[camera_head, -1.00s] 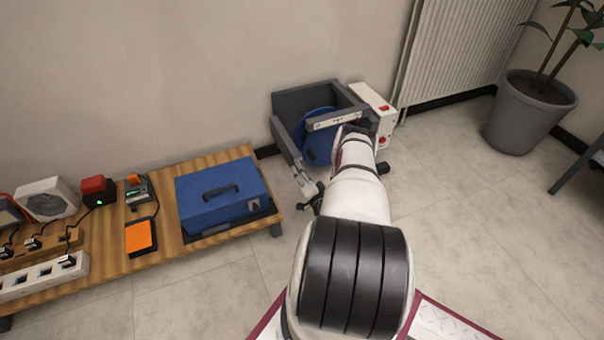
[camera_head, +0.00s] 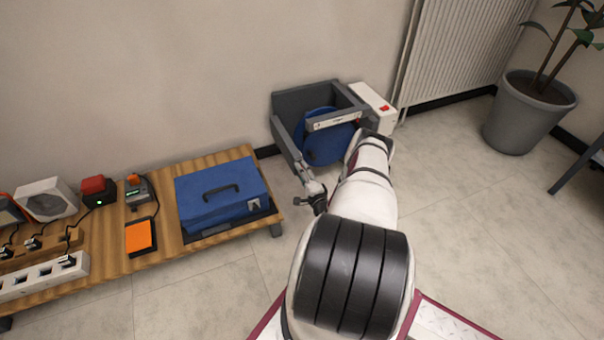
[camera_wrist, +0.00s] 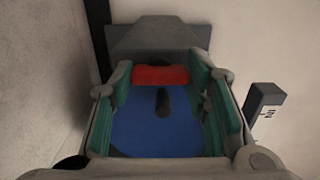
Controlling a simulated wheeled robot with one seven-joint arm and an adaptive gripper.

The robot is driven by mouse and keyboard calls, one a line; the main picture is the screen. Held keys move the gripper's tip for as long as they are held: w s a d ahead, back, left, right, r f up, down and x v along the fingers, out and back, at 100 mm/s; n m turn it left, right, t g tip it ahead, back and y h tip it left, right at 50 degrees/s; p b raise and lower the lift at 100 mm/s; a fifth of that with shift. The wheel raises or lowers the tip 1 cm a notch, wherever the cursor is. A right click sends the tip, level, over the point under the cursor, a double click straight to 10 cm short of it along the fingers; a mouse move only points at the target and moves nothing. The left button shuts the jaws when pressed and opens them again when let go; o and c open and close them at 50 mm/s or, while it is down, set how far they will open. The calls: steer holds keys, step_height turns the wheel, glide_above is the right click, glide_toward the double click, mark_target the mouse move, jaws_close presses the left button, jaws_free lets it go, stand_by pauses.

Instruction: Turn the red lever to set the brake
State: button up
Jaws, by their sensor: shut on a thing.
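The red lever (camera_wrist: 160,75) shows in the wrist view as a short red bar between my gripper's teal-padded fingers. My gripper (camera_wrist: 163,88) is shut on it. A dark round peg stands just below the bar, in front of the blue disc (camera_wrist: 140,132). In the head view the blue disc (camera_head: 325,150) sits in a grey open frame (camera_head: 286,137) on the floor by the wall. My wrist lies over the frame's right side. The lever and my fingers are hidden there behind my arm.
A white box with a red part on top (camera_head: 372,99) adjoins the frame's right side. A low wooden table (camera_head: 165,170) with a blue case (camera_head: 215,200) stands at left. A potted plant (camera_head: 525,112) and radiator (camera_head: 455,50) are at right. The floor between is clear.

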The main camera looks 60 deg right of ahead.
stand_by(0.4)
steer(key=o, duration=1.2)
steer(key=shift+c, duration=0.2)
steer(key=shift+s, duration=0.15)
steer(key=v, duration=1.1)
steer(key=shift+s+a, duration=0.3)
steer(key=shift+a, duration=0.05)
steer(key=shift+f, duration=0.1)
